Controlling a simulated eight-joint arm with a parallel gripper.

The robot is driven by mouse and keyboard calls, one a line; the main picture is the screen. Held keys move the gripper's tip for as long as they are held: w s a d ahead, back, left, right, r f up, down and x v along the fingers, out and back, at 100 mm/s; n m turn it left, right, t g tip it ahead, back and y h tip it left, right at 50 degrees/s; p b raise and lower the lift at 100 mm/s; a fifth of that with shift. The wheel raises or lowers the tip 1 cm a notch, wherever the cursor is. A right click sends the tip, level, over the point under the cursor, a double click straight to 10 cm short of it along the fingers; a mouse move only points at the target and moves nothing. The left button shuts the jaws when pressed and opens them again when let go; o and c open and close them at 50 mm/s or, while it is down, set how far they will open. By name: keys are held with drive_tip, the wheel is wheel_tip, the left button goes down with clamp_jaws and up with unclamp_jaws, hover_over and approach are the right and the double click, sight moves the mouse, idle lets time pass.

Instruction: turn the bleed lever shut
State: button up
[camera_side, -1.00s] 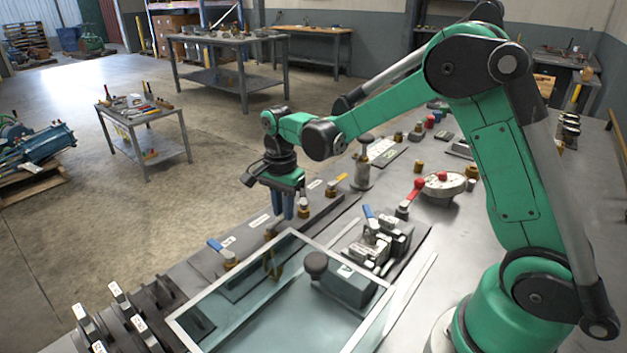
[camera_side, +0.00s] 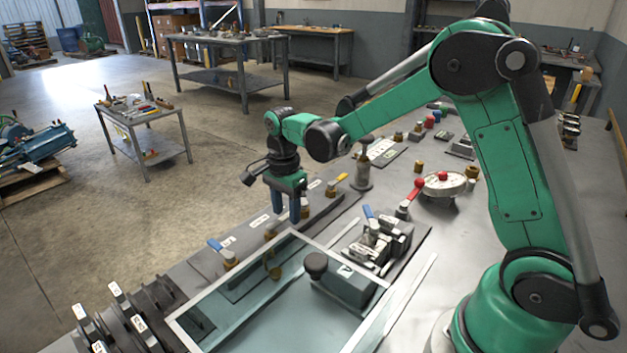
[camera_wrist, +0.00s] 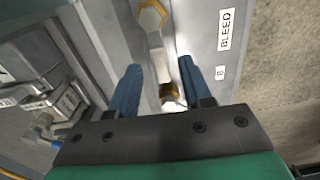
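The bleed valve shows in the wrist view beside a white "BLEED" label (camera_wrist: 225,28). A brass hex fitting (camera_wrist: 152,16) is at the top, and a pale metal lever bar (camera_wrist: 158,58) runs down from it between my fingers. Another brass part (camera_wrist: 170,92) is near the gripper body. My gripper (camera_wrist: 159,66) is open, with one blue finger on each side of the bar and visible gaps.
A clear-walled frame (camera_side: 230,275) stands close in front of my gripper. A black-knobbed post (camera_side: 363,172) and a red lever (camera_side: 413,192) stand further right.

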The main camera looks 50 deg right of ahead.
sight(287, 216)
drive_tip(key=shift+r, duration=0.15)
drive_tip(key=shift+r, duration=2.65)
drive_tip(key=shift+r, duration=0.1)
drive_tip(key=s+a+r+n+t, duration=0.1)
drive_tip(key=s+n+t, duration=0.2)
drive_tip(key=n, duration=0.6)
drive_tip(key=s+a+r+n+t, duration=0.2)
drive_tip(key=s+n+t, duration=0.2)
drive_tip(key=s+n, duration=0.4)
drive_tip(key=shift+n, duration=0.6)
